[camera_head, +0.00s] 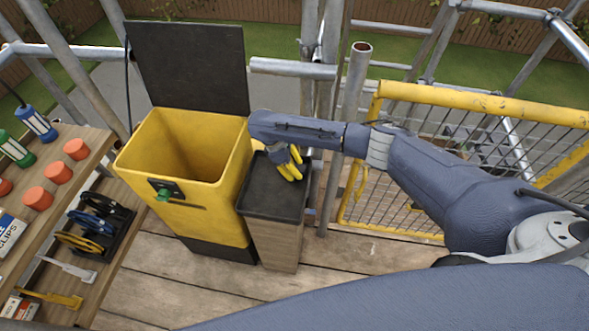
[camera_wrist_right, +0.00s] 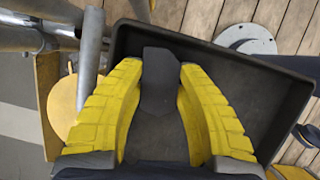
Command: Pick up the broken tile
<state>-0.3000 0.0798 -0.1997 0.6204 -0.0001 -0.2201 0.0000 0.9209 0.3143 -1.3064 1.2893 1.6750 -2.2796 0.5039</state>
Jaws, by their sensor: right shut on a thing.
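My right gripper (camera_head: 291,170) reaches in from the right and points down over the black tray (camera_head: 262,205) on top of a wooden stand. In the right wrist view its yellow fingers (camera_wrist_right: 155,80) are shut on the broken tile (camera_wrist_right: 160,82), a dark grey piece with an angular end. The tile is over the tray (camera_wrist_right: 265,100); whether it still touches the tray floor I cannot tell. In the head view the tile is hidden or too dark to tell from the tray. My left gripper is not in view.
A yellow bin (camera_head: 190,215) with its black lid (camera_head: 190,65) raised stands open and left of the tray. A wooden shelf (camera_head: 50,205) with tools and orange items is at the left. Scaffold poles (camera_head: 355,85) and a yellow mesh gate (camera_head: 400,180) stand close behind and right.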

